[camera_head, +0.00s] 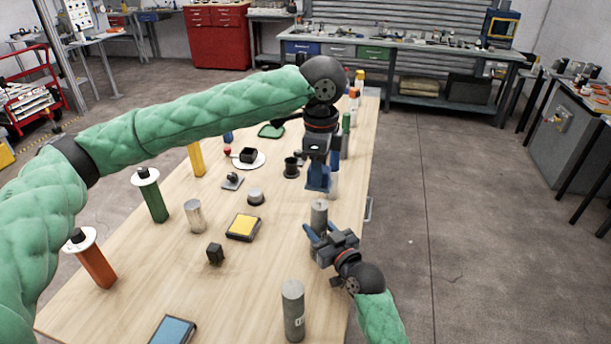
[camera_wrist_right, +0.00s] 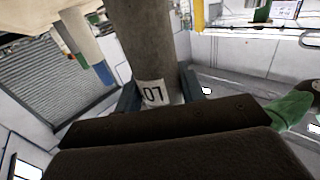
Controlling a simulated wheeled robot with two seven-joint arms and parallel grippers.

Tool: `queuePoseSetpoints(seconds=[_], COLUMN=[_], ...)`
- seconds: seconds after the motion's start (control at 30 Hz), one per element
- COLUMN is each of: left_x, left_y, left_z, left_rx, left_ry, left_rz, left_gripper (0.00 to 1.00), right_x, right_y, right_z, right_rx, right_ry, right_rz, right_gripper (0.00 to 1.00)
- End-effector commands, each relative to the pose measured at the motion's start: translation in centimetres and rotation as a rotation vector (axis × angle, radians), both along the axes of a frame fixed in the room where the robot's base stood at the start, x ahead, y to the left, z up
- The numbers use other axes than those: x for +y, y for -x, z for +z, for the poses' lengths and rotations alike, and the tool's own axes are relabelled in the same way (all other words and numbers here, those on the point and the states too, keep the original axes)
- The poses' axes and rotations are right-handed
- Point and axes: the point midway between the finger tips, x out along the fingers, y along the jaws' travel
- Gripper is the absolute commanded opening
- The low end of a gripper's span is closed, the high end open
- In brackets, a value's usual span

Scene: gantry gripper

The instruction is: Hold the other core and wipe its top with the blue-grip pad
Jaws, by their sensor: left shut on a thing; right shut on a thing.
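My right gripper (camera_head: 323,236) is shut on a grey cylindrical core (camera_head: 319,212), which stands about upright between its blue fingers. In the right wrist view the core (camera_wrist_right: 146,45) has a white "07" label near the fingers. Whether its base touches the table is hidden. My left gripper (camera_head: 318,186) points down above and just behind this core. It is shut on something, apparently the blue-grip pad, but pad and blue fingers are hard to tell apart. There seems to be a small gap above the core's top. Another grey core (camera_head: 293,312) stands upright near the front edge.
On the wooden table (camera_head: 275,275) are a yellow-topped tray (camera_head: 243,228), a blue-topped tray (camera_head: 173,331), a small dark block (camera_head: 215,254), and a lighter cylinder (camera_head: 194,217). Green (camera_head: 154,199) and orange (camera_head: 97,264) posts stand at the left. Bottles stand behind the left gripper.

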Motion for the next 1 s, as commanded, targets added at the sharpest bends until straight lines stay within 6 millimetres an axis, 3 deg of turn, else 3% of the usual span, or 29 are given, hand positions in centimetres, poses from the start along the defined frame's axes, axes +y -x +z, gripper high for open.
queuePoseSetpoints(seconds=[0.87, 0.9, 1.0], left_x=[0.1, 0.0, -0.2], left_y=[0.0, -0.5, -1.4], left_z=[-8.0, -7.3, -7.8], left_rx=[0.001, -0.003, 0.0], left_ry=[0.0, 0.001, 0.0], left_rz=[0.0, 0.001, 0.002], left_gripper=[0.12, 0.09, 0.09], right_x=[0.0, 0.0, 0.0], right_y=[0.0, 0.0, 0.0], right_z=[0.0, 0.0, 0.0], right_rx=[0.0, 0.0, 0.0], right_ry=[0.0, 0.0, 0.0], right_rz=[0.0, 0.0, 0.0], right_gripper=[0.0, 0.0, 0.0])
